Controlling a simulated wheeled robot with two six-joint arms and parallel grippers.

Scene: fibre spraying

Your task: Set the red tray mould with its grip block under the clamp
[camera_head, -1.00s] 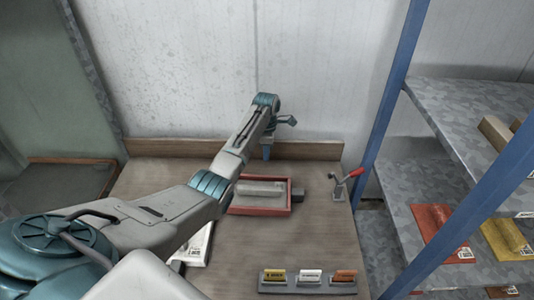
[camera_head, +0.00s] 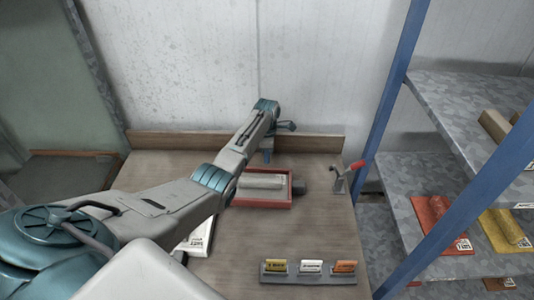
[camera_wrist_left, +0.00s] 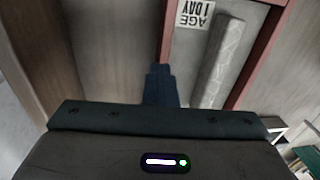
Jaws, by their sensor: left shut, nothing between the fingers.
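The red tray mould (camera_head: 291,190) lies on the wooden bench with a grey ribbed piece (camera_head: 262,182) inside it. The clamp (camera_head: 340,184) with a red handle stands on the bench to the right, apart from the block. My left gripper (camera_head: 267,157) points down just behind the tray's far rim, shut and empty. In the left wrist view, its closed fingers (camera_wrist_left: 160,85) are beside the tray's red rim (camera_wrist_left: 257,52); a label reads "AGE 1 DAY". My right gripper is not in view.
A rack with yellow, white and orange labelled blocks (camera_head: 308,278) lies at the bench front. A white labelled item (camera_head: 198,240) is partly hidden by my arm. A blue-framed shelf (camera_head: 402,200) at right holds red and yellow moulds. A wall stands behind the bench.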

